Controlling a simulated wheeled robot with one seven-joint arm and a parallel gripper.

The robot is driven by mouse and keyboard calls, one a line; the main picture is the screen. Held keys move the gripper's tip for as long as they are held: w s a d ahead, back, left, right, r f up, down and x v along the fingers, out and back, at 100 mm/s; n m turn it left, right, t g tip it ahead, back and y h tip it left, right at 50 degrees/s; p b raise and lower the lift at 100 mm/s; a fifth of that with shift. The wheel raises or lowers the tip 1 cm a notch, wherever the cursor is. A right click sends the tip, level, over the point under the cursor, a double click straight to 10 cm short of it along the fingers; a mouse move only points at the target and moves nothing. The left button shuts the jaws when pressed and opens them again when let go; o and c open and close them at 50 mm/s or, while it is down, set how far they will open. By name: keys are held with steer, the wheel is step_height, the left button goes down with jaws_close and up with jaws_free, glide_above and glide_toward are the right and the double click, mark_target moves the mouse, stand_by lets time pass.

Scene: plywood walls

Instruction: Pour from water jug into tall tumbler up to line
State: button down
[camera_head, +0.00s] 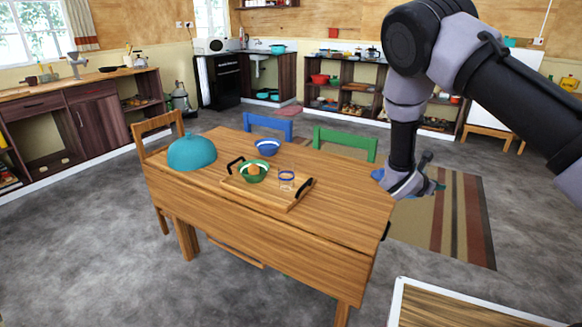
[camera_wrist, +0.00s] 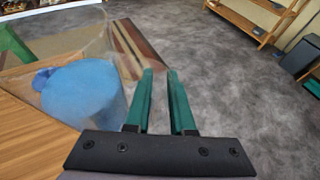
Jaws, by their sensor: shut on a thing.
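A clear glass tumbler (camera_head: 287,181) with a blue band near its rim stands upright on a wooden tray (camera_head: 235,186) on the table. My gripper (camera_head: 424,187) is beyond the table's right end, well to the right of the tumbler. In the wrist view my gripper (camera_wrist: 161,75) has its green fingers close together. The water jug (camera_wrist: 82,92), see-through with blue in it, is just left of the fingers. My gripper is shut on the jug, but the gripped part is not clear. In the head view only a bit of blue shows beside the gripper.
A green bowl (camera_head: 251,173) with a brown round thing in it is left of the tumbler on the tray. A blue bowl (camera_head: 267,147) and a teal dome (camera_head: 192,153) stand on the table (camera_head: 338,203). Chairs stand around it. The table's right end is bare.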

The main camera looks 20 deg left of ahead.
steer(key=s+a+n+t+y, duration=0.1)
steer(key=s+a+n+y, duration=0.1)
steer(key=a, duration=1.3)
steer(key=s+a+f+n+t+y, duration=0.1)
steer(key=s+a+n+y, duration=0.1)
steer(key=a, duration=1.3)
steer(key=shift+s+a+f+n+y, duration=0.25)
steer(key=shift+s+n+y, duration=0.15)
steer(key=shift+s+y, duration=0.2)
steer(key=shift+d, duration=0.1)
